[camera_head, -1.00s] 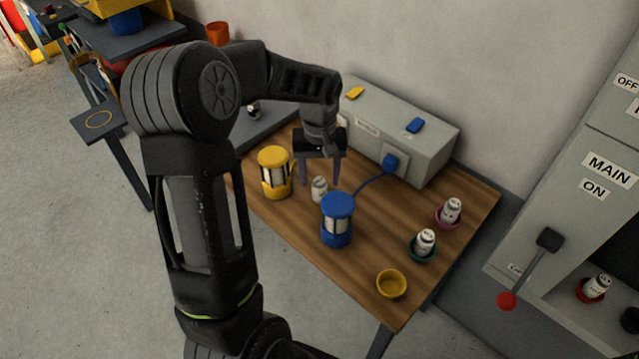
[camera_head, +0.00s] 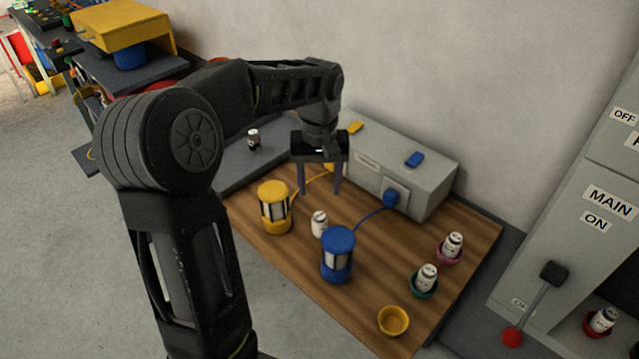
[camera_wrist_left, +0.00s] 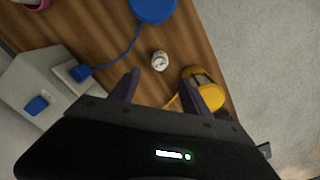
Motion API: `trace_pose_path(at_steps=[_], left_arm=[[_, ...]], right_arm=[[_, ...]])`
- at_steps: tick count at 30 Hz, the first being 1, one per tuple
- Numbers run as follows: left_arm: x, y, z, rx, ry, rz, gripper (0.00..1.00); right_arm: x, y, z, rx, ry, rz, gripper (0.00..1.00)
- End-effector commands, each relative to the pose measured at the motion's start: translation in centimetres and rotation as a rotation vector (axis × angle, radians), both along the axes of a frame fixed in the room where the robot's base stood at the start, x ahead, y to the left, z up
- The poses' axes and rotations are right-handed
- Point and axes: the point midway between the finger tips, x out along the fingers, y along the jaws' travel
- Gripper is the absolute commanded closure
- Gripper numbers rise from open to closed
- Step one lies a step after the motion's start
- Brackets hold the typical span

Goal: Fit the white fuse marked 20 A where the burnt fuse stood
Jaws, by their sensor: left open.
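A white fuse (camera_head: 319,224) stands upright on the wooden table between the yellow lantern (camera_head: 274,208) and the blue lantern (camera_head: 338,256); it also shows in the left wrist view (camera_wrist_left: 160,61). My left gripper (camera_head: 320,190) is open and empty above the table, with the fuse beyond its fingertips in the left wrist view (camera_wrist_left: 160,76). Other white fuses sit in a pink cup (camera_head: 450,259), a green cup (camera_head: 423,292) and, in the grey cabinet, a red cup (camera_head: 591,327). A dark-banded fuse (camera_head: 253,140) stands on the grey surface. Fuse markings are too small to read. My right gripper is out of view.
A grey box (camera_head: 410,177) with blue and yellow switches stands at the table's back, a blue cable running to the blue lantern. An empty yellow cup (camera_head: 393,321) is at the front. The cabinet (camera_head: 568,225), with a red-knobbed lever, is on the right.

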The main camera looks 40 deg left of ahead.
Motion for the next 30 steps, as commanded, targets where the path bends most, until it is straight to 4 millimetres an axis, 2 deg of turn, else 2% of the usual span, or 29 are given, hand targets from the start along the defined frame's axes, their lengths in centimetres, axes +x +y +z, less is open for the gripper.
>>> trace_pose_path(at_steps=[7, 11, 14, 21, 24, 27, 30], left_arm=[[0.0, 0.0, -0.1, 0.0, 0.001, -0.027, 0.4], [-0.1, 0.1, -0.7, 0.001, 0.006, -0.172, 0.4], [-0.1, 0.2, -1.4, 0.003, 0.011, -0.386, 0.4], [-0.1, 0.2, -3.5, -0.002, 0.013, -1.082, 0.4], [-0.1, 0.1, -4.0, -0.004, 0.007, -1.327, 0.4], [-0.1, 0.1, -4.4, -0.001, 0.003, -1.488, 0.4], [0.0, 0.0, -4.5, -0.001, 0.001, -1.561, 0.4]], right_arm=[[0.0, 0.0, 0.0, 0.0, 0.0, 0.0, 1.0], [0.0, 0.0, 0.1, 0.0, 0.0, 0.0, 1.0], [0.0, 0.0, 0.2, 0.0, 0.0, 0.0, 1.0], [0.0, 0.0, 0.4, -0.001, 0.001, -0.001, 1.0], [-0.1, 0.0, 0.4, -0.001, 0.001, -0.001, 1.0], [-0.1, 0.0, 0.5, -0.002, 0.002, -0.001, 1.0], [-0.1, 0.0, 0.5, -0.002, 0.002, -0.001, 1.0]])
